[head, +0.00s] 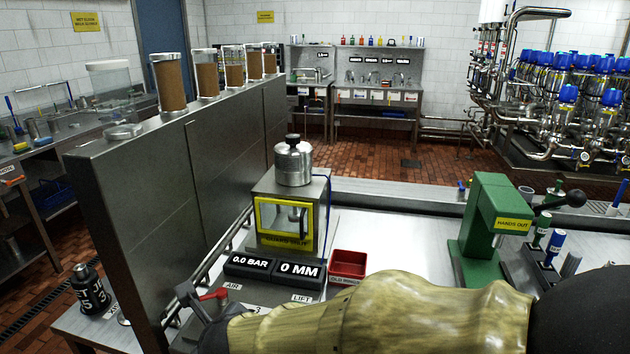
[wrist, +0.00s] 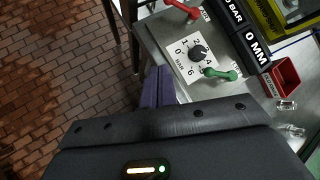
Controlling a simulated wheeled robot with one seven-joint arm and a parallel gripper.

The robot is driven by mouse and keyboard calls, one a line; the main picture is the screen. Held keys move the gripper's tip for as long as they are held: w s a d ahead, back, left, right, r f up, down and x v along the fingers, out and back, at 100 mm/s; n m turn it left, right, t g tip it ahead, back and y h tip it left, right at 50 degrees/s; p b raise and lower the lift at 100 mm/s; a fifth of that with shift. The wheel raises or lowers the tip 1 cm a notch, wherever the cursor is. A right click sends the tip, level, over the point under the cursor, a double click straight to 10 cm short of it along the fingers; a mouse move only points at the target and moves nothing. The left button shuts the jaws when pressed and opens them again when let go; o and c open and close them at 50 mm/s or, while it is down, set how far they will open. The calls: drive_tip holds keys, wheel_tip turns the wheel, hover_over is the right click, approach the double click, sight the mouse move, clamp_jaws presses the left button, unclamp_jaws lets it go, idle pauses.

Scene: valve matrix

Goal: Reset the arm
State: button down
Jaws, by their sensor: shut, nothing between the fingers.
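My arm (head: 400,312) stretches across the bottom of the head view from the right toward the left, in a worn yellowish cover. My gripper is at its left end, dark and partly hidden, beside the red AIR lever. In the wrist view my gripper (wrist: 158,88) has its two purple-grey fingers together, with nothing between them. The fingertips are over the left edge of the steel bench, left of a round dial knob (wrist: 197,52) on a white scale marked BAR. A green lever (wrist: 220,74) is right of the fingers and a red lever (wrist: 182,9) is above.
A steel press with a yellow-framed guard (head: 288,225) stands behind readouts of 0.0 BAR (head: 250,267) and 0 MM (head: 299,270). A red tray (head: 347,264) is beside them. A tall steel partition (head: 180,190) rises at left. A green press (head: 487,230) stands at right.

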drive_tip(key=w+d+n+h+p, duration=0.1)
drive_tip(key=w+d+n+p, duration=0.45)
drive_tip(key=d+n, duration=0.75)
drive_tip(key=s+d+n+g+h+p, duration=0.2)
drive_tip(key=d+n, duration=0.3)
drive_tip(key=d, duration=0.4)
drive_tip(key=s+d+f+n+g+h+p, duration=0.1)
drive_tip(key=s+d+n, duration=0.3)
drive_tip(key=d, duration=0.5)
drive_tip(key=shift+s+d+f+n+g+h+p, duration=0.15)
drive_tip(key=shift+d+n+g+h+p, duration=0.25)
drive_tip(key=shift+n+g+h, duration=0.4)
drive_tip(key=shift+w, duration=0.2)
